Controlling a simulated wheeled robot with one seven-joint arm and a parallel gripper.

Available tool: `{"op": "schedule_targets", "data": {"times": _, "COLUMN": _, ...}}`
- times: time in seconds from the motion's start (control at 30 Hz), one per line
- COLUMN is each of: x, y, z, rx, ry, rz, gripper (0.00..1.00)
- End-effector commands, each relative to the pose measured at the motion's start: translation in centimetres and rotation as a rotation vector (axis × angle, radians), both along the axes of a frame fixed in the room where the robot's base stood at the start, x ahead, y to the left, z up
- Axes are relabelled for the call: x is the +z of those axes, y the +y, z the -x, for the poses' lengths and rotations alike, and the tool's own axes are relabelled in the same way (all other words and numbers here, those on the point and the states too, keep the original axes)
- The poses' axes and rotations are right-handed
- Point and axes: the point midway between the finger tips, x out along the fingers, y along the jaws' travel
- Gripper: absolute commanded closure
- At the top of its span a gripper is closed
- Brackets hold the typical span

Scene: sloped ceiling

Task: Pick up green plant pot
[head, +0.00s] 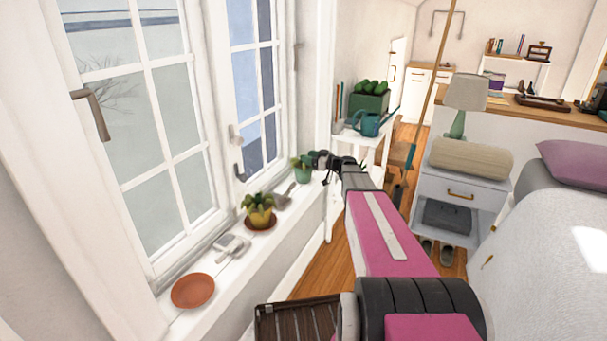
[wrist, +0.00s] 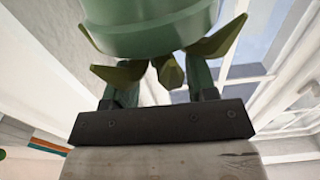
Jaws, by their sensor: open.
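The green plant pot (head: 303,174) stands upright on the white windowsill, with short green leaves. My gripper (head: 322,160) is at the far end of my arm, just right of the pot and close to it. In the wrist view the green pot (wrist: 150,28) fills the top of the picture, with its leaves pointing toward the gripper base. The open gripper fingers (wrist: 160,82) show on either side of the leaves. Their tips are partly hidden by the leaves and pot, so I cannot tell whether they touch it.
On the sill nearer me are a yellow potted plant (head: 260,213) on a saucer, a hand trowel (head: 283,198), a small grey-white object (head: 231,246) and an empty terracotta saucer (head: 193,290). The window (head: 160,120) borders the sill. A watering can (head: 370,123) stands on a white table beyond.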

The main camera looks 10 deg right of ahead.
Motion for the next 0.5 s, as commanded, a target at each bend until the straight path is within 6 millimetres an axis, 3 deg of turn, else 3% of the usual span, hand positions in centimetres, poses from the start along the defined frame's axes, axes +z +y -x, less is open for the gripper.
{"op": "schedule_targets", "data": {"times": 0.2, "x": -0.1, "y": 2.5, "z": -1.6, "rx": 0.001, "ry": 0.001, "rz": 0.001, "gripper": 0.48}}
{"op": "schedule_targets", "data": {"times": 0.43, "x": -0.1, "y": 2.6, "z": -1.7, "rx": -0.001, "ry": 0.001, "rz": 0.001, "gripper": 0.48}}
{"op": "schedule_targets", "data": {"times": 0.47, "x": -0.1, "y": 2.6, "z": -1.7, "rx": -0.001, "ry": 0.001, "rz": 0.001, "gripper": 0.51}}
{"op": "schedule_targets", "data": {"times": 0.5, "x": -0.1, "y": 2.6, "z": -1.6, "rx": -0.001, "ry": 0.001, "rz": 0.001, "gripper": 0.64}}
